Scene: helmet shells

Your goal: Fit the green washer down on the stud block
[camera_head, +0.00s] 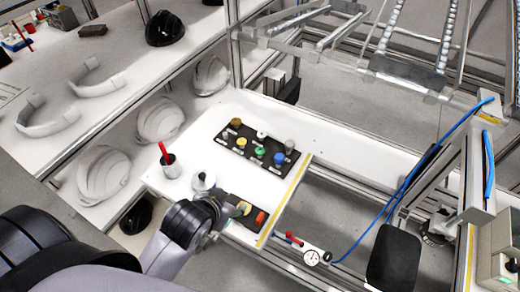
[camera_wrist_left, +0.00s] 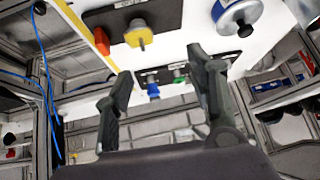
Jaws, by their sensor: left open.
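The green washer (camera_head: 260,150) lies on the black board (camera_head: 228,144) among several coloured parts. A small green part, probably this washer, shows between my finger outlines in the left wrist view (camera_wrist_left: 180,80). A smaller black plate nearer me holds a yellow part (camera_head: 244,208) and a red part (camera_head: 260,218). In the left wrist view a yellow part with a short stud (camera_wrist_left: 138,35) shows on a black plate; I cannot tell surely whether it is the stud block. My left gripper (camera_head: 224,206) is open and empty beside the smaller plate, apart from the washer. My right gripper is not in view.
A blue part (camera_head: 279,159) and a grey peg (camera_head: 289,145) stand close to the washer. A white round tin (camera_head: 203,182) and a cup with a red-handled tool (camera_head: 168,168) stand left of the gripper. A yellow strip (camera_head: 286,200) marks the table's right edge.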

